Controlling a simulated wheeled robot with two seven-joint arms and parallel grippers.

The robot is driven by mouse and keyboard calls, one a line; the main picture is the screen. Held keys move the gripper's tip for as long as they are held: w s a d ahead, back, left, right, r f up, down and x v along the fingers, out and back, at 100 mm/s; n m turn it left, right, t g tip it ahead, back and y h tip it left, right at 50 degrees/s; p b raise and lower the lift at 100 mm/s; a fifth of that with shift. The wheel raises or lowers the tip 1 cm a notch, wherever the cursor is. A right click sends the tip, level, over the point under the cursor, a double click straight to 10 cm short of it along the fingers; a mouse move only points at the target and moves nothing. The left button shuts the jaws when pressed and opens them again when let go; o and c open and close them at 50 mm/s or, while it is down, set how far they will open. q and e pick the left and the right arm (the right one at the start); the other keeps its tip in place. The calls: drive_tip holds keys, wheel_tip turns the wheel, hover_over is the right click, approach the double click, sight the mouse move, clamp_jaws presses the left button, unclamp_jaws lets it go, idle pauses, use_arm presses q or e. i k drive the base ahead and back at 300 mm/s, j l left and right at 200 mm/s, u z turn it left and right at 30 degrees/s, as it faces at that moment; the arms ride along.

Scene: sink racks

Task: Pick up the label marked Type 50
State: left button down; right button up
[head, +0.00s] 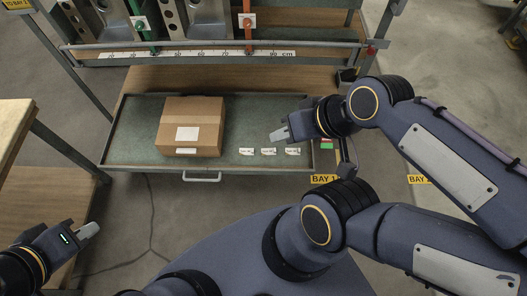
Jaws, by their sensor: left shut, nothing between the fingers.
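Three small white labels lie in a row on the green tray, right of the cardboard box: a left one (247,152), a middle one (269,151) and a right one (293,151). Their print is too small to read, so I cannot tell which is Type 50. My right gripper (279,135) is above the tray, close behind the labels in the picture; whether its fingers are open or shut is unclear. My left gripper (89,230) is shut and empty at the lower left, away from the tray, beside the wooden bench.
The cardboard box (209,109) stands on the green tray (131,151), which has a front handle (202,178). A rack with a ruler strip (190,54) and metal parts (200,18) stands behind. A wooden bench (28,195) is at left. The tray front is bare.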

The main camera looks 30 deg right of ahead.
sight(288, 152)
drive_tip(key=z, duration=1.45)
